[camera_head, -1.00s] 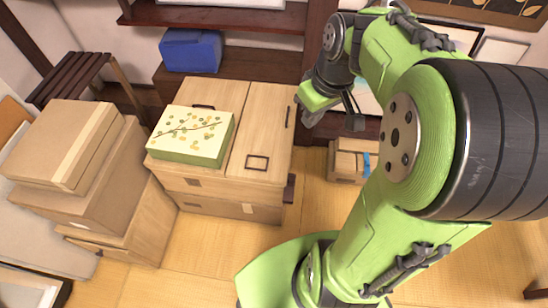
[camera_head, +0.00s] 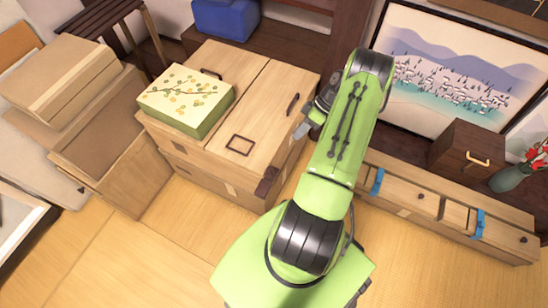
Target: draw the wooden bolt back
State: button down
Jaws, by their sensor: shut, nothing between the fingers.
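A pale wooden chest (camera_head: 225,140) stands left of the centre. A dark brown wooden block (camera_head: 267,182) sticks out at its front right corner; it may be the bolt, but I cannot tell for sure. A dark bar handle (camera_head: 293,104) and a brown square frame (camera_head: 240,145) are on the chest's top. My gripper (camera_head: 300,131) is shut and empty at the chest's right edge, just right of the bar handle and above the dark block in the picture. My arm hides part of the chest's right side, and I cannot tell whether the fingers touch it.
A green floral box (camera_head: 188,112) lies on the chest's left part. Cardboard boxes (camera_head: 70,85) are stacked at the left. A long low wooden case (camera_head: 400,196) with blue straps lies at the right, below a landscape picture (camera_head: 455,75). Tatami floor (camera_head: 165,250) in front is bare.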

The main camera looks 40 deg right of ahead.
aim_at(270, 172)
jog(key=shift+a+r, duration=0.1)
jog(key=a+f+b, duration=0.1)
jog(key=a+f, duration=0.1)
jog(key=a, duration=0.1)
jog(key=a+f, duration=0.3)
jog(key=a+f+b, duration=0.1)
jog(key=a+f, duration=0.2)
jog(key=shift+w+b, duration=0.3)
jog(key=shift+w, duration=0.05)
jog(key=shift+a, duration=0.2)
jog(key=shift+s+a, duration=0.1)
jog(key=a, duration=0.1)
jog(key=s+a, duration=0.1)
jog(key=a, duration=0.3)
jog(key=shift+s+p, duration=0.4)
jog(key=shift+a, duration=0.1)
